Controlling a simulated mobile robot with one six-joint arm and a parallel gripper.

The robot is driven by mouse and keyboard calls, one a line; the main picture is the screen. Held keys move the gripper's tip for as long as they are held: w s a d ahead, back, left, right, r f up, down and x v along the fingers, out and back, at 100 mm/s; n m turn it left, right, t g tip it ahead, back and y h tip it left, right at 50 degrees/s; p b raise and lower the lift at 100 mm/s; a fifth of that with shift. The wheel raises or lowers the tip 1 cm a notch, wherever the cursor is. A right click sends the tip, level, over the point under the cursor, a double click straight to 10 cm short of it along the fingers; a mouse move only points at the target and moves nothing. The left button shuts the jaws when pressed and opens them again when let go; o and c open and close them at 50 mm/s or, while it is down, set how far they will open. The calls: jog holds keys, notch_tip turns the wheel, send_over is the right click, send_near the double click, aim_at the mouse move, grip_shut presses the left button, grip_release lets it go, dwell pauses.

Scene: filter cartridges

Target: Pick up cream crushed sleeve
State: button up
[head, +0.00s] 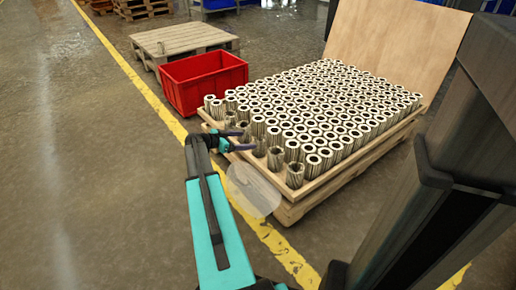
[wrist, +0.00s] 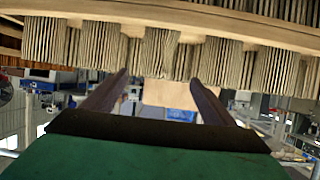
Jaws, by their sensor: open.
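Many cream pleated sleeves stand upright in rows in a shallow wooden tray (head: 345,165). Along its near left edge, several sleeves look darker with uneven tops, including one cream crushed sleeve (head: 259,147) by my gripper (head: 246,139). In the wrist view, which appears upside down, a sleeve with bent, pinched pleats (wrist: 158,50) lies ahead between the fingertips of my gripper (wrist: 158,77). My gripper is open and empty, with its two dark fingers spread at the tray's edge. Contact with the sleeve cannot be told.
A red crate (head: 203,80) stands on the floor left of the tray. A tall plywood board (head: 398,40) stands behind it. A wooden pallet (head: 183,40) lies farther back. A yellow floor line (head: 150,92) runs past, with clear floor to the left.

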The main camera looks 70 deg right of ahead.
aim_at(259, 141)
jog(key=shift+b+x, duration=0.4)
jog(key=shift+x, duration=1.7)
jog(key=shift+s+d+f+b, duration=0.25)
jog(key=shift+d+f+b, duration=0.05)
jog(key=shift+f+b, duration=0.05)
jog(key=shift+b+x, duration=0.85)
jog(key=shift+x, duration=1.25)
jog(key=shift+a+f, duration=0.1)
jog(key=shift+f, duration=0.05)
jog(key=c, duration=1.1)
